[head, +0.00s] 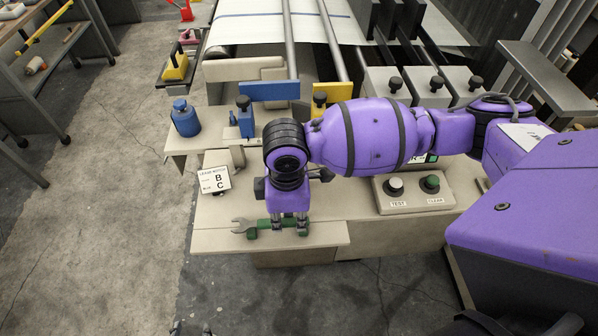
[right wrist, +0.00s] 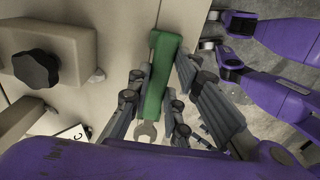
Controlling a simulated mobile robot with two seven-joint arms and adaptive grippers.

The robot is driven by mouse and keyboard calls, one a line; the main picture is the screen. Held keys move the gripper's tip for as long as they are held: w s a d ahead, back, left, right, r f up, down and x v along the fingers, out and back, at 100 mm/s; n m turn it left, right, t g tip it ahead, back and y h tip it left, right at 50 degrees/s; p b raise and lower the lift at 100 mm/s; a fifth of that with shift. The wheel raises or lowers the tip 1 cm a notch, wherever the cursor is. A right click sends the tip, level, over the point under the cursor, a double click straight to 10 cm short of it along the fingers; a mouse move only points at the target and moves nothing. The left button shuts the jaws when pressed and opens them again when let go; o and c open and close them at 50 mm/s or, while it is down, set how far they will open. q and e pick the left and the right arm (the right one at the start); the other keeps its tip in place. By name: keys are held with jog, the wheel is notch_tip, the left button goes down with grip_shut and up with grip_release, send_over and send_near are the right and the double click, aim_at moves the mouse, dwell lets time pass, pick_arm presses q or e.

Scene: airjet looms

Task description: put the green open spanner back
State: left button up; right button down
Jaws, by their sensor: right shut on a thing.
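The green open spanner (head: 262,223) has a grey open jaw pointing left and a green handle, above the front ledge (head: 325,236) of the loom. My right gripper (head: 289,229) points down over the ledge and is shut on the handle. In the right wrist view the green handle (right wrist: 160,75) runs between the finger pads of the gripper (right wrist: 165,100), with the grey jaw near the bottom. I cannot tell whether the spanner touches the ledge. My left gripper cannot be made out.
A card marked B and C (head: 214,180) stands left of the gripper. The TEST and CLEAR button box (head: 411,191) is to the right. Blue (head: 245,118) and yellow (head: 319,104) knobbed blocks and a blue bottle (head: 185,119) are behind. Open floor lies left and in front.

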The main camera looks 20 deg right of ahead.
pick_arm(q)
jog(key=shift+s+a+f, duration=0.1)
pick_arm(e)
jog(key=shift+f, duration=0.65)
jog(key=c, duration=1)
grip_release()
jog(key=shift+c, duration=0.2)
jog(key=shift+w+r+p, duration=0.1)
jog(key=shift+r+p, duration=0.45)
jog(key=shift+r, duration=1.1)
pick_arm(q)
jog(key=shift+w+r, duration=0.95)
jog(key=shift+r, duration=0.1)
pick_arm(e)
jog(key=shift+r, duration=1.35)
jog(key=shift+r, duration=0.15)
